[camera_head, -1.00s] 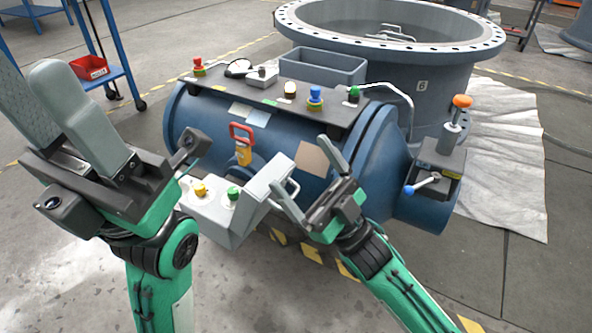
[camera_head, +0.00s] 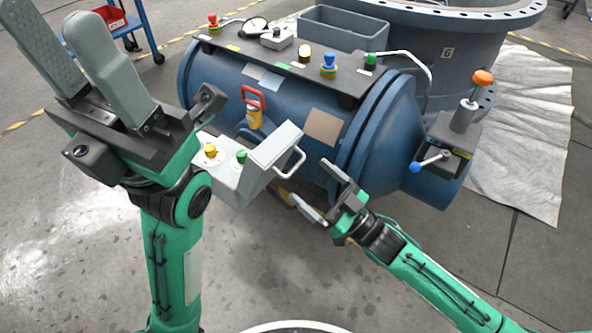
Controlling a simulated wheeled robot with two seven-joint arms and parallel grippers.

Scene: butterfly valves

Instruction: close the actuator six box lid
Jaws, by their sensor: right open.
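The grey actuator box (camera_head: 232,180) is at the front of the blue valve body, with a yellow and a green button inside. Its lid (camera_head: 273,146) stands raised on the right side of the box, with a wire handle (camera_head: 292,163) on its outer face. My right gripper (camera_head: 310,181) is open and empty, just below and right of the handle, seemingly apart from it. My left gripper (camera_head: 58,18) is raised at the upper left, away from the box, its fingers apart and empty.
A red-handled padlock (camera_head: 254,108) hangs above the box. An orange-knobbed lever unit (camera_head: 457,130) is at right. The floor in front is clear.

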